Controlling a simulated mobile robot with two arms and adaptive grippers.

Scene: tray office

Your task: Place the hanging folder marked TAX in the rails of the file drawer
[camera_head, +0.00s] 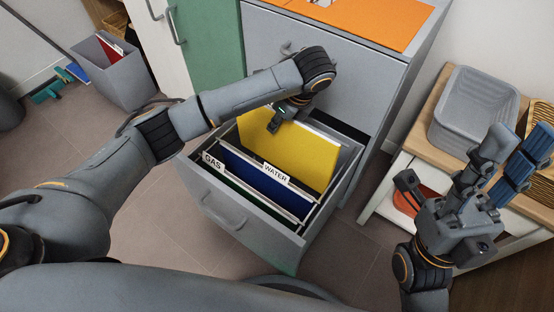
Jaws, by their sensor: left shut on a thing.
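The file drawer (240,222) is pulled out of the grey cabinet. Inside it hang a green folder with a GAS tab (212,162) at the front and a blue folder with a WATER tab (277,173) behind it. A yellow folder (305,157) stands upright behind the blue one, its lower part down inside the drawer. No TAX tab shows on it. My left gripper (275,124) is shut on the yellow folder's upper left edge and hides part of it. I cannot tell whether its hooks rest on the rails. My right gripper (447,165) is open and empty, right of the drawer.
An orange mat (365,18) lies on the cabinet top. At right, a wooden-topped shelf unit (433,139) carries a grey tub (470,110) close to my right gripper. A grey bin (112,80) with a red folder stands at the far left. The floor left of the drawer is clear.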

